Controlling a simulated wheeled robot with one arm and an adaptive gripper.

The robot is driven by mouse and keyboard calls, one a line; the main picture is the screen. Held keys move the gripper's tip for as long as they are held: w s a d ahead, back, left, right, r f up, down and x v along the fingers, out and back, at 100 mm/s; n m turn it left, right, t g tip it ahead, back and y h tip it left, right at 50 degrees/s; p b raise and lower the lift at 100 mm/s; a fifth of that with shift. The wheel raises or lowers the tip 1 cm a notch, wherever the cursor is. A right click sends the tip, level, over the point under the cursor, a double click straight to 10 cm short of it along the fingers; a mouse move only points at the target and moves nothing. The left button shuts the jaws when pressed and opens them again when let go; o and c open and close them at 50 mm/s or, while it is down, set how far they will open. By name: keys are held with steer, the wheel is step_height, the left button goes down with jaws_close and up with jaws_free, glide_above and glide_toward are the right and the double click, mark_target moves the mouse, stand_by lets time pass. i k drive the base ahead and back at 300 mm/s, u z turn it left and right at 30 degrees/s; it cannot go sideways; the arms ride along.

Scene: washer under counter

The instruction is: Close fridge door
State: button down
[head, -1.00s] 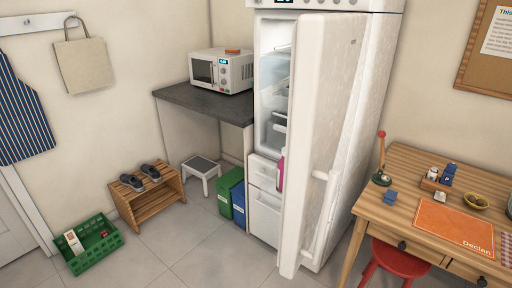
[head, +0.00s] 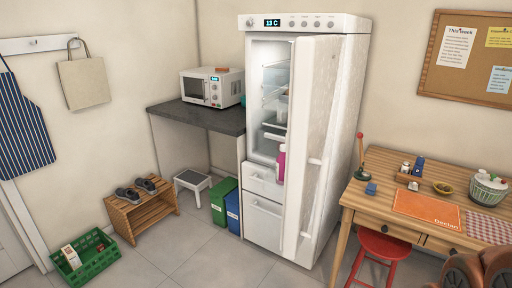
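The white fridge (head: 264,215) stands against the back wall in the middle of the head view. Its tall door (head: 304,130) is hinged on the right and stands open, swung out toward me. The lit shelves (head: 274,88) show to the left of the door. A pink bottle (head: 281,164) shows at the door's inner side. My gripper is not in view, and nothing is seen touching the door.
A wooden desk (head: 385,175) stands right of the fridge, with a red stool (head: 384,246) in front. Left of the fridge are a counter (head: 222,120) with a microwave (head: 213,87), green and blue bins (head: 222,200) and a white step stool (head: 192,181). The floor (head: 195,255) in front is clear.

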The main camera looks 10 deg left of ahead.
mark_target(316, 64)
steer(key=u, duration=0.25)
steer(key=i, duration=1)
steer(key=u, duration=0.45)
steer(key=k, duration=0.25)
steer(key=z, duration=0.25)
